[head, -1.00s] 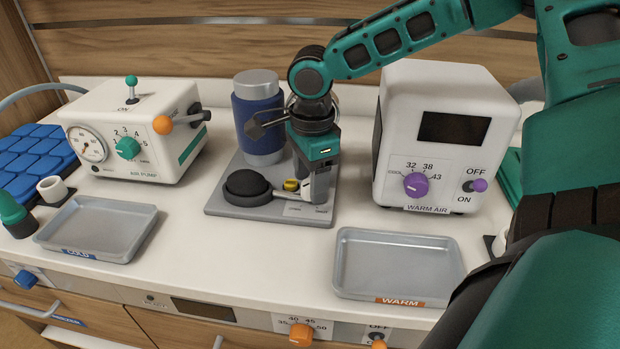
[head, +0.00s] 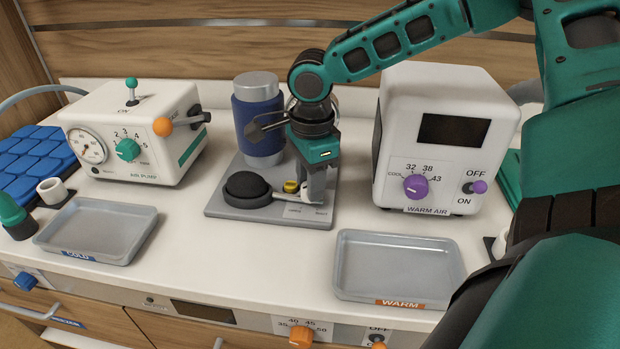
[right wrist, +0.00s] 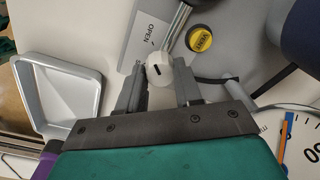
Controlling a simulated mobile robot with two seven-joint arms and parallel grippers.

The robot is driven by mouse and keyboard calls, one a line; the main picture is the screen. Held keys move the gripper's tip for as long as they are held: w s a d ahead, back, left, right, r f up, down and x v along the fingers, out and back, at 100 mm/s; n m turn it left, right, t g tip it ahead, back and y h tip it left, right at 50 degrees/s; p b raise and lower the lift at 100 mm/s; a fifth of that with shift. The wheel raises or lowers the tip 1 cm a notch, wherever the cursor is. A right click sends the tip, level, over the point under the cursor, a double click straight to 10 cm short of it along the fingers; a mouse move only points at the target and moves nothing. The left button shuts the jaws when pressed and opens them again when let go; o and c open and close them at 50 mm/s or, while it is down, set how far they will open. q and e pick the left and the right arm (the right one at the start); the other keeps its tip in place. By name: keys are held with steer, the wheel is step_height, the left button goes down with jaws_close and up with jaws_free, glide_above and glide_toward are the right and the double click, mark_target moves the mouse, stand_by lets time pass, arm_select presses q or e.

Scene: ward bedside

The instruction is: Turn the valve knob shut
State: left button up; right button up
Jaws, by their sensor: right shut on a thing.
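The valve knob (right wrist: 159,71) is a small pale knob with a dark mark on its top, seen in the right wrist view. It sits between the fingers of my right gripper (right wrist: 162,88), which is shut on it. A label with the word OPEN (right wrist: 146,35) lies just beyond the knob. In the head view my right gripper (head: 312,198) points down at the right front of a grey base plate (head: 250,209), and its fingers hide the knob. My left gripper is not in view.
A blue canister (head: 259,125) stands behind. The warm air unit (head: 440,140) is to the right, the air pump (head: 130,135) to the left. Grey trays (head: 395,262) lie in front.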

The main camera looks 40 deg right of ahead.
steer(key=shift+n, duration=0.4)
steer(key=n, duration=0.3)
steer(key=shift+n+p, duration=0.4)
steer(key=n, duration=0.4)
steer(key=shift+n+p, duration=0.3)
steer(key=shift+p, duration=0.05)
steer(key=n, duration=0.5)
steer(key=shift+y+p, duration=0.3)
steer(key=shift+p, duration=0.05)
steer(key=shift+n, duration=1.9)
